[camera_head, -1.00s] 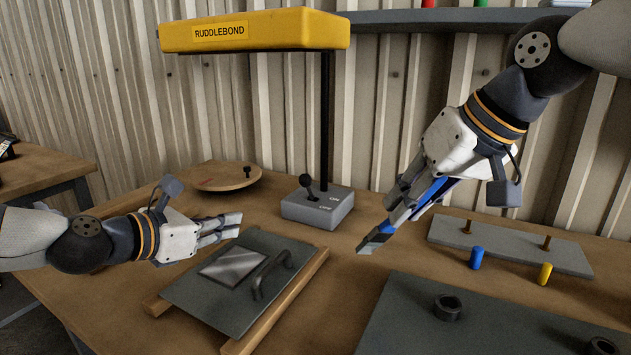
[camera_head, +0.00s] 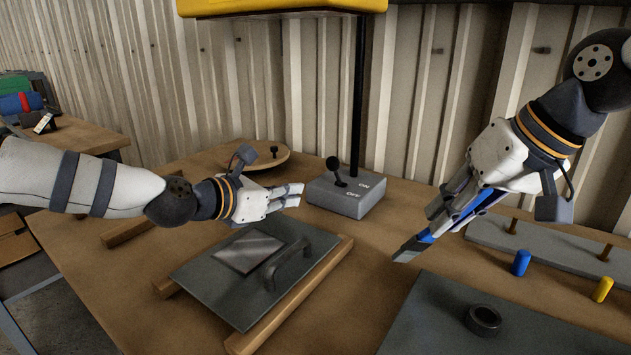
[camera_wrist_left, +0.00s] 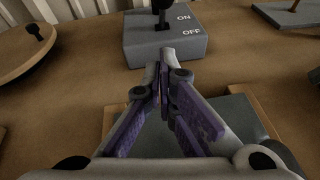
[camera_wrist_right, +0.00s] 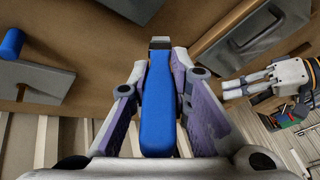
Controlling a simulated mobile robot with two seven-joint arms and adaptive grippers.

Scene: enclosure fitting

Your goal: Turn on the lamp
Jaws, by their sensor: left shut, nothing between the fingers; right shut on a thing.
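The lamp has a yellow head (camera_head: 280,8) on a black post (camera_head: 358,95) rising from a grey base (camera_head: 345,200) marked ON and OFF. A black toggle lever (camera_head: 334,168) stands on the base. In the left wrist view the base (camera_wrist_left: 165,50) is straight ahead, with the lever (camera_wrist_left: 163,14) cut by the top edge. My left gripper (camera_head: 300,190) is shut and empty, just left of the base and apart from the lever. My right gripper (camera_head: 440,215) is shut on a blue-handled tool with a dark flat tip (camera_head: 410,248), seen as a blue handle (camera_wrist_right: 157,105) in the right wrist view.
A grey panel with a handle (camera_head: 225,290) lies on wooden strips in front. A round wooden disc (camera_head: 265,162) is behind my left gripper. At right are a grey plate with a ring (camera_head: 484,320), a pegged board (camera_head: 560,248), a blue cylinder (camera_head: 521,262) and a yellow one (camera_head: 602,289).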

